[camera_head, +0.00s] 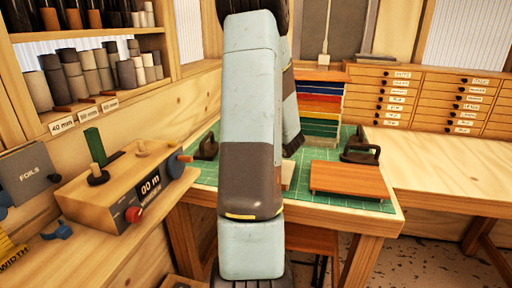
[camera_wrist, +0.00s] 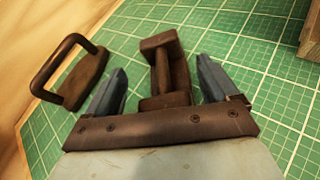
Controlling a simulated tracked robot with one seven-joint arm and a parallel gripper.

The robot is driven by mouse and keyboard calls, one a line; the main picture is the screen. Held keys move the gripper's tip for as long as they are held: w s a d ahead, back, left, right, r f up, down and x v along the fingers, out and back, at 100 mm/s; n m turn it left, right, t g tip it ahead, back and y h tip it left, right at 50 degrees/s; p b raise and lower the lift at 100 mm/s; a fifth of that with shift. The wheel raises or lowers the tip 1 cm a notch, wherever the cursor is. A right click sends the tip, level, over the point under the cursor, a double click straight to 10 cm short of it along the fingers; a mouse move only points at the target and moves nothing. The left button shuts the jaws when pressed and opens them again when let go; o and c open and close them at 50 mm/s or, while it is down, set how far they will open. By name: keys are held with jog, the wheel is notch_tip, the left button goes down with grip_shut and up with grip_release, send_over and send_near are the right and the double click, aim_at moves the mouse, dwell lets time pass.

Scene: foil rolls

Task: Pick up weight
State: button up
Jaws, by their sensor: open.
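In the wrist view, a dark brown weight (camera_wrist: 162,72) with a thick bar between two end blocks lies on the green cutting mat (camera_wrist: 215,48). My gripper (camera_wrist: 160,75) is open, with one blue-grey finger on each side of this weight. I cannot tell whether either finger touches it. A second dark weight (camera_wrist: 80,80) with an arched handle lies left of the left finger. In the head view my arm hides the gripper. One dark weight (camera_head: 207,147) shows left of my arm, and another (camera_head: 360,148) sits by the orange-brown board.
The orange-brown board (camera_head: 350,180) lies on the mat at right. A rack of coloured sheets (camera_head: 320,100) stands behind. A wooden block edge (camera_wrist: 311,38) shows in the wrist view. A side bench holds a gauge box (camera_head: 125,190). The right bench top (camera_head: 440,155) is clear.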

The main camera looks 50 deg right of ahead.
jog(key=shift+x, duration=0.95)
jog(key=shift+c, duration=0.4)
grip_shut()
